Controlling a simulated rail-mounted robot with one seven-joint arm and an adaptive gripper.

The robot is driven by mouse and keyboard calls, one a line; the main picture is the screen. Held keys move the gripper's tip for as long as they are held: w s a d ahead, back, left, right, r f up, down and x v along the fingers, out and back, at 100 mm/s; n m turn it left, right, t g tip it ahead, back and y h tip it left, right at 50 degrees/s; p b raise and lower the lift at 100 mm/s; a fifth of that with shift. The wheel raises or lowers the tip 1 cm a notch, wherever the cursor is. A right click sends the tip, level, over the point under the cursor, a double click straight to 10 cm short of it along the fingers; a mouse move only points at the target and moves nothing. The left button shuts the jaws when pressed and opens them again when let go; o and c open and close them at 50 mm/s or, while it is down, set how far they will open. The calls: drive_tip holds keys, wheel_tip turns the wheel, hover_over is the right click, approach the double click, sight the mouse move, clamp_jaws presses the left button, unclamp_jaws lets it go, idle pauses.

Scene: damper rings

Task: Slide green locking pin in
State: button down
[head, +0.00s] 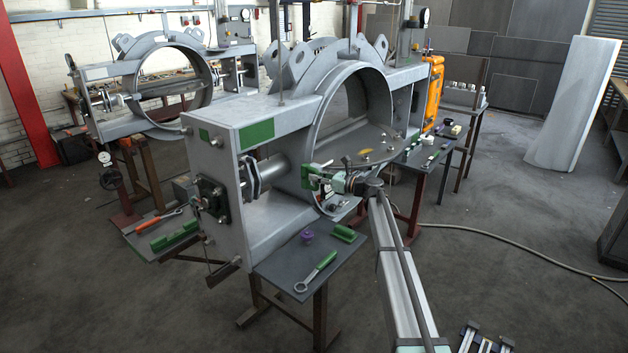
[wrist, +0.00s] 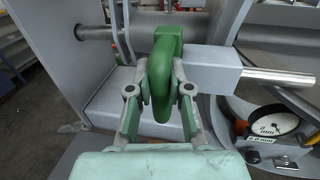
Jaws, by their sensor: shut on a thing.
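The green locking pin shows in the wrist view (wrist: 163,62) as a thick green loop handle with a squarish green head at its top. My gripper (wrist: 160,98) is shut on the loop, one finger on each side. The head touches or lies right in front of a grey block (wrist: 208,70), from which a bright steel rod (wrist: 278,76) runs right. The pin's shank is hidden, so I cannot tell how deep it sits. In the head view, my gripper (head: 326,182) is at the green part (head: 311,170), beside the ring frame's opening.
A dial gauge (wrist: 272,124) stands close on the right in the wrist view. A grey ring frame (head: 312,130) surrounds the work area. A small table (head: 282,268) below holds a green-handled wrench (head: 316,272), a purple knob (head: 307,236) and a green block (head: 343,233).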

drive_tip(key=c, duration=1)
unclamp_jaws()
drive_tip(key=shift+w+d+r, duration=0.1)
drive_tip(key=shift+w+d, duration=0.05)
drive_tip(key=shift+w, duration=0.15)
drive_tip(key=shift+c, duration=0.2)
drive_tip(key=shift+s, duration=0.1)
drive_tip(key=v, duration=1.2)
